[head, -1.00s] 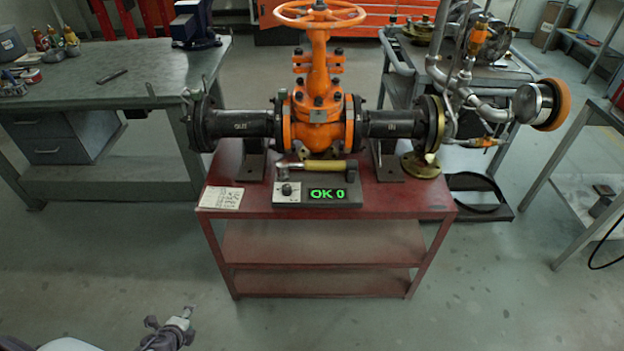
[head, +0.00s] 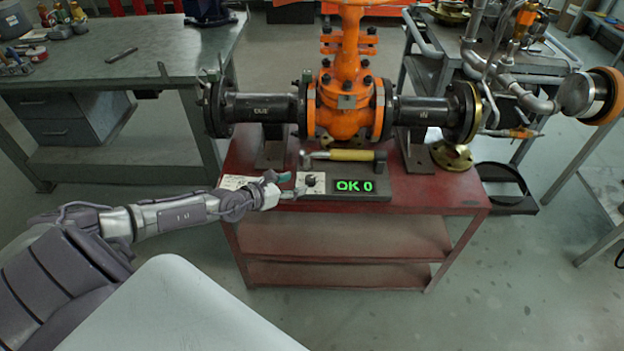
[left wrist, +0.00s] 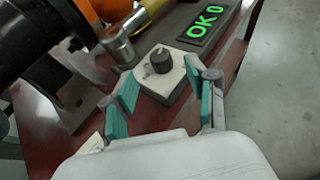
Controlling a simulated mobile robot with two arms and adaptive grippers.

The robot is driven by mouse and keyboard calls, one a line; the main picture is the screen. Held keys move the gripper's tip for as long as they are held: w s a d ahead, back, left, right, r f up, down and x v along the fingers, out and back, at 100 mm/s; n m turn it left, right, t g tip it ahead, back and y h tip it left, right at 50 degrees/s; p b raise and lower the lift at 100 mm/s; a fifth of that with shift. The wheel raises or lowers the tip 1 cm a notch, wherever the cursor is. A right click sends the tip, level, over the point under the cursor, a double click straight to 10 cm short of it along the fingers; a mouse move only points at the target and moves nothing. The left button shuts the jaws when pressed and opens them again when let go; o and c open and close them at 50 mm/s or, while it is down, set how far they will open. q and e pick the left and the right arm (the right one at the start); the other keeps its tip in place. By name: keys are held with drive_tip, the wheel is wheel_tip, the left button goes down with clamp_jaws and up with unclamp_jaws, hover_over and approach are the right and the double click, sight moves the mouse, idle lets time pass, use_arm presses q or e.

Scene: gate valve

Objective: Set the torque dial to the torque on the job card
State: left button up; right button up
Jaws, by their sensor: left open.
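The torque dial is a small dark knob (left wrist: 161,60) on a pale box (left wrist: 165,85) on the red cart. In the head view the knob (head: 311,180) shows just right of my left gripper (head: 281,184). In the left wrist view my left gripper (left wrist: 165,97) is open, its teal-padded fingers on either side of the box, with the knob beyond the fingertips and not held. The display (head: 354,186) beside it reads "OK 0" in green. The job card (head: 238,183) lies left of the dial, partly hidden by the gripper; its writing is not readable. My right gripper is not in view.
A hammer with a yellow handle (head: 350,155) lies just behind the dial and display. The orange gate valve (head: 345,100) with black pipes stands behind it on the red cart (head: 420,200). A grey workbench (head: 110,75) stands at the left.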

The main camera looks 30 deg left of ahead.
sight(309, 179)
use_arm(q)
drive_tip(key=b+x, duration=0.2)
drive_tip(key=x, duration=0.4)
drive_tip(key=shift+w+f, duration=0.1)
drive_tip(key=shift+f, duration=0.1)
drive_tip(key=shift+w+d+f+b, duration=0.2)
drive_tip(key=shift+w+b, duration=0.2)
drive_tip(key=shift+w, duration=0.25)
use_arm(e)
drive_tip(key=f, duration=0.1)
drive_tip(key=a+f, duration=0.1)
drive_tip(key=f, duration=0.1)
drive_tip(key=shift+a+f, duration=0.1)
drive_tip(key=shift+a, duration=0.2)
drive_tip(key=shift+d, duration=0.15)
